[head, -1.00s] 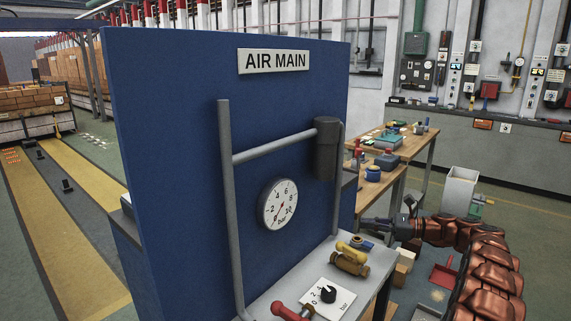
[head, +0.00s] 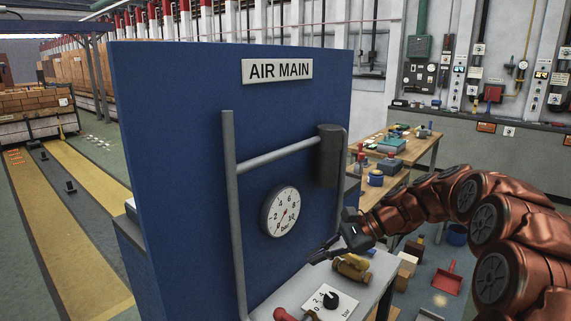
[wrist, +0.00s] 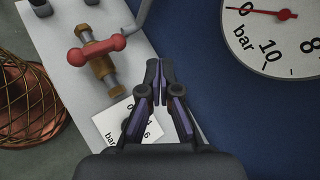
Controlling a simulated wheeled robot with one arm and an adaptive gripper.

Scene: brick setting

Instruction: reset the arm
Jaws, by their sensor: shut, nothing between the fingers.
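My copper-coloured arm reaches in from the right in the head view. My black gripper (head: 322,256) is above the grey bench top, in front of the blue panel (head: 180,170). In the wrist view its fingers (wrist: 159,70) are together with nothing between them. They are over the bench, with the white dial card (wrist: 108,122) partly hidden beneath them.
A pressure gauge (head: 282,212) and grey pipe frame (head: 233,190) are on the panel. A red-handled valve (wrist: 97,48) stands on the bench. A copper-coloured mesh shape (wrist: 25,95) is at the wrist view's left. Wooden workbenches (head: 420,150) stand behind.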

